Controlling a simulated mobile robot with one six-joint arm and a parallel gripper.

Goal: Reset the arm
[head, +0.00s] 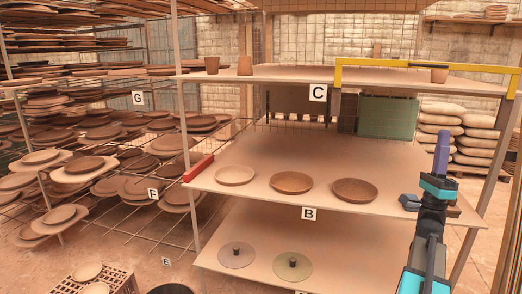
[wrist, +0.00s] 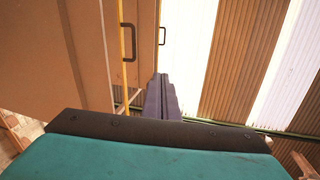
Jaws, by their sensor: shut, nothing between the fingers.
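My arm rises at the right of the head view, in front of the shelf unit. My gripper (head: 441,152) points upward there, with its purple-grey fingers at the top. In the wrist view my gripper (wrist: 160,95) shows its fingers pressed together, with nothing between them. The fingers touch no object that I can see. Behind them in the wrist view are a brown cabinet-like panel (wrist: 85,50) with dark handles and a striped corrugated wall (wrist: 240,60).
The shelf board marked B (head: 250,160) holds a pale plate (head: 235,175) and two brown dishes (head: 292,182). A yellow bar (head: 420,66) runs along the upper shelf near my gripper. Racks of plates (head: 90,150) fill the left. Stacked sacks (head: 440,115) lie behind.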

